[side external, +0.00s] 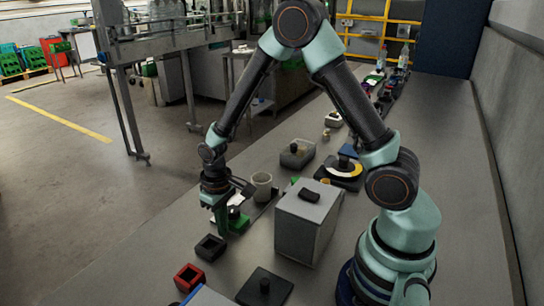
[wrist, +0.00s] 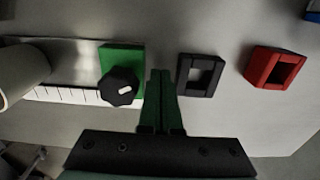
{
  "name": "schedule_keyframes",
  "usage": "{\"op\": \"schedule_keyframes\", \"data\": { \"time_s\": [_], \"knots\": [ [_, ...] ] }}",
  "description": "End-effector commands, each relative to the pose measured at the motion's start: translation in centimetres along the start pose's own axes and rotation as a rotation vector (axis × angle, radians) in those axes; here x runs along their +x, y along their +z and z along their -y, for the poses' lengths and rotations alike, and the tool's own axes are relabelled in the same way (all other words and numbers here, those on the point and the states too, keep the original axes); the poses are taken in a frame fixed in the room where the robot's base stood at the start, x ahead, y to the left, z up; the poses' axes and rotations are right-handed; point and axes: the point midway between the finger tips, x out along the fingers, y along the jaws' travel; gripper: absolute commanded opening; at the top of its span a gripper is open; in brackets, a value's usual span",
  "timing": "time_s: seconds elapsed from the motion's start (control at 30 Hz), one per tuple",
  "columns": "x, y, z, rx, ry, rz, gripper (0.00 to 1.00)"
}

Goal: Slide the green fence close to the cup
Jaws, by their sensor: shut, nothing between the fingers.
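The green fence (wrist: 108,57) has a black knob (wrist: 122,86) on it and sits on a metal rail with a marked white scale (wrist: 60,95). The fence also shows in the side view (side external: 241,222). The pale cup (wrist: 18,72) stands at the other end of the visible scale, with a stretch of bare rail between it and the fence; the cup also shows in the side view (side external: 262,187). My gripper (wrist: 160,74) is shut and empty, its green fingers pointing down beside the fence on the side away from the cup. I cannot tell whether they touch it.
A black square frame (wrist: 200,75) and a red one (wrist: 272,67) lie beyond my gripper, away from the cup. A grey box (side external: 306,225) with a black handle stands beside the rail. A grey tray (side external: 297,154) lies behind the cup.

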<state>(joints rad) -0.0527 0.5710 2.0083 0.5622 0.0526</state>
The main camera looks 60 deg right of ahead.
Motion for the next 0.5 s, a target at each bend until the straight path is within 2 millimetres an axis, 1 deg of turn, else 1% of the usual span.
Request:
{"op": "schedule_keyframes", "data": {
  "time_s": [0.4, 0.5],
  "knots": [
    [1.2, 0.0, 0.0, 0.0, 0.0, 0.0, 0.0],
    [1.2, 0.0, 0.0, 0.0, 0.0, -0.001, 0.0]
  ]
}}
